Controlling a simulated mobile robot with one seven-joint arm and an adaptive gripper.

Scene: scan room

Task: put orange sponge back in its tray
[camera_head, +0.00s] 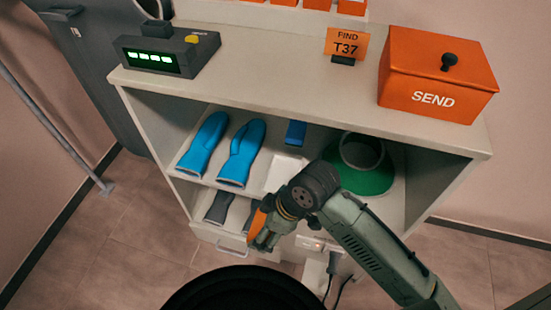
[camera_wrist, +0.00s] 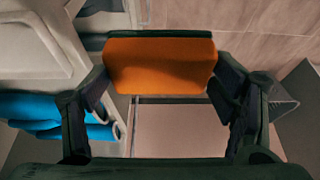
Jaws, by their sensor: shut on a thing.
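The orange sponge (camera_head: 257,223) is held in my gripper (camera_head: 262,236), in front of the open cabinet. In the wrist view the sponge (camera_wrist: 160,65) lies across the gap between the two fingers of my gripper (camera_wrist: 160,78), which are shut on its ends. A pale, empty-looking piece (camera_head: 285,173) lies on the upper shelf beside the blue gloves, partly hidden by my arm. I cannot tell whether it is the sponge's tray. A pale raised edge (camera_wrist: 40,45) shows at left in the wrist view.
Blue gloves (camera_head: 238,155) lie on the upper shelf (camera_head: 190,180), dark items (camera_head: 220,207) below. A green ring-shaped thing (camera_head: 372,180) stands right, partly behind my arm. An orange SEND box (camera_head: 437,75) and a display unit (camera_head: 165,52) stand on the cabinet top (camera_head: 280,85).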

